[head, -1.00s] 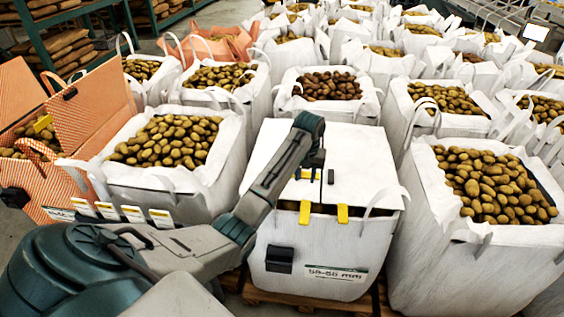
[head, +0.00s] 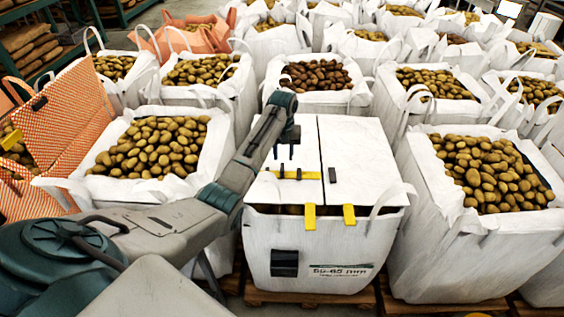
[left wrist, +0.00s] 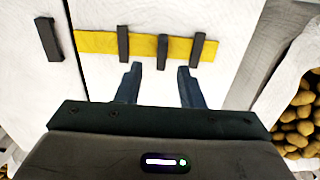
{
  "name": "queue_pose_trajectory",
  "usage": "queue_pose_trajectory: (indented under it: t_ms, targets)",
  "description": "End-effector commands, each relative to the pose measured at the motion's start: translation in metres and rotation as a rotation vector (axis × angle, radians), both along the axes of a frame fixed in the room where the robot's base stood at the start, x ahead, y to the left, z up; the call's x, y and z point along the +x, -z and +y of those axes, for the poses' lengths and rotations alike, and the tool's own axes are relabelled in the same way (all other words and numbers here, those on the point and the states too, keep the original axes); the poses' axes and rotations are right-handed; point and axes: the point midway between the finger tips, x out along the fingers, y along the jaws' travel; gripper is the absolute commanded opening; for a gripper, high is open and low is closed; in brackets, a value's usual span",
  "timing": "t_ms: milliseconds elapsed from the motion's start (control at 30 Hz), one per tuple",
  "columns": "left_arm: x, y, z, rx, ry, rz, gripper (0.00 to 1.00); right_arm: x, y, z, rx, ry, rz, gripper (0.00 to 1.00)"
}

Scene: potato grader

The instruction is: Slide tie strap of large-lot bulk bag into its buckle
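The large white bulk bag (head: 340,232) stands front centre with its two top flaps closed. A yellow tie strap (head: 307,175) lies across the left flap and ends near the seam. It also shows in the left wrist view (left wrist: 142,45), with three dark upright pieces along it. A separate dark piece, seemingly the buckle (head: 332,175), sits on the right flap across the seam; it shows at the left in the left wrist view (left wrist: 48,39). My left gripper (head: 284,156) is open and empty, its fingertips (left wrist: 160,72) just short of the strap. My right gripper is out of view.
Two yellow tabs (head: 310,217) hang over the bag's front edge, above a dark box (head: 284,263) and a size label. Open potato bags stand close at left (head: 112,190) and right (head: 440,215). An orange bag (head: 70,125) is at far left.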

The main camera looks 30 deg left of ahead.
Motion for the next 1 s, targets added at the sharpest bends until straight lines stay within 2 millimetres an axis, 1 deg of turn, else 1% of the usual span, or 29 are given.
queue_pose_trajectory:
  t_ms: [33, 100, 200, 300, 467, 667, 700, 867, 1000]
  targets:
    - [-0.001, 0.009, 0.0, -0.001, -0.001, 0.005, 0.35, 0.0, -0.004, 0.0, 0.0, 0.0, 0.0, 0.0]
    - [-0.001, 0.022, 0.0, 0.0, -0.001, 0.004, 0.35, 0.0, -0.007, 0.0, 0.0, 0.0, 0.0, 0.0]
    - [-0.001, 0.037, 0.0, 0.0, -0.001, 0.004, 0.35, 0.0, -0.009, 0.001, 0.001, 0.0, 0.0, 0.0]
    - [-0.001, 0.047, 0.0, 0.001, 0.0, 0.003, 0.35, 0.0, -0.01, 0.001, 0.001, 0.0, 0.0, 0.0]
    - [0.0, 0.054, 0.0, 0.001, 0.0, 0.0, 0.35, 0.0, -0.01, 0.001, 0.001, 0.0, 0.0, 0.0]
    - [0.0, 0.055, 0.001, 0.001, 0.0, 0.0, 0.35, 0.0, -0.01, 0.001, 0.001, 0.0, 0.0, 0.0]
    - [0.0, 0.055, 0.0, 0.001, 0.0, 0.0, 0.33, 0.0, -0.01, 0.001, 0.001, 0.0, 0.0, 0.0]
    - [0.0, 0.054, 0.001, 0.001, 0.0, 0.0, 0.01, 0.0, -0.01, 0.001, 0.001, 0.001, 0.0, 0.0]
    - [0.0, 0.054, 0.001, 0.001, 0.0, 0.001, 0.0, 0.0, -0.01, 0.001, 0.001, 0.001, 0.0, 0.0]
